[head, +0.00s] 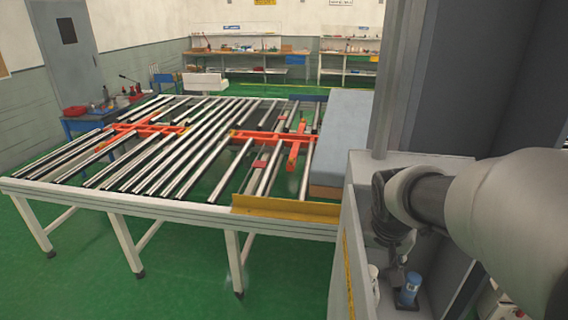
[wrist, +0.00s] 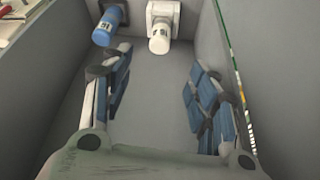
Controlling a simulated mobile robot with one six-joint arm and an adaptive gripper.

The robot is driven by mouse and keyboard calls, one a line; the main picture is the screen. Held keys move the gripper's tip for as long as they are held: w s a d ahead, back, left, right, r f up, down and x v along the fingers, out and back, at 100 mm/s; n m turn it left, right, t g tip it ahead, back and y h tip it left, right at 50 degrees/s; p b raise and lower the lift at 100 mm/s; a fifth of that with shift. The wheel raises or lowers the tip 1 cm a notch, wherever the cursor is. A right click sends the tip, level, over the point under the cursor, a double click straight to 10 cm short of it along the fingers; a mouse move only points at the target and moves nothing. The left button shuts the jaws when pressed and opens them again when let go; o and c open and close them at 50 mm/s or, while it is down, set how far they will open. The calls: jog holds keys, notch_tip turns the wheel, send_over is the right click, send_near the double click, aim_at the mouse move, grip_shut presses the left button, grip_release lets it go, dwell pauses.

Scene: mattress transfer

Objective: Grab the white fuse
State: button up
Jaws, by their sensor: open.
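The white fuse (wrist: 160,38) is a short white cylinder with small dark markings, on a pale square base at the top middle of the wrist view. A pale rounded top in the head view (head: 373,272), inside the grey cabinet, appears to be the same fuse. A blue fuse (wrist: 105,30) is just left of it in the wrist view and also shows in the head view (head: 410,288). My gripper (wrist: 158,65) is open and empty, its blue-padded fingers spread wide. The white fuse lies beyond the gap between the fingertips, apart from both.
Grey cabinet walls (wrist: 270,70) rise close on both sides of my gripper. A roller table (head: 150,205) with orange parts stands left of the cabinet, with a grey-blue mattress (head: 340,135) at its right end. Shelves (head: 250,55) line the back wall.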

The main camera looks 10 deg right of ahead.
aim_at(373, 272)
jog(key=x, duration=0.3)
jog(key=b+x, duration=0.1)
jog(key=x, duration=0.3)
jog(key=b+x, duration=0.1)
jog(key=x, duration=0.3)
jog(key=shift+s, duration=0.3)
jog(key=b+x, duration=0.1)
jog(key=x, duration=0.5)
jog(key=shift+a, duration=0.15)
jog(key=shift+r, duration=0.1)
jog(key=shift+c, duration=0.3)
jog(key=c, duration=1.1)
jog(key=shift+c, duration=0.3)
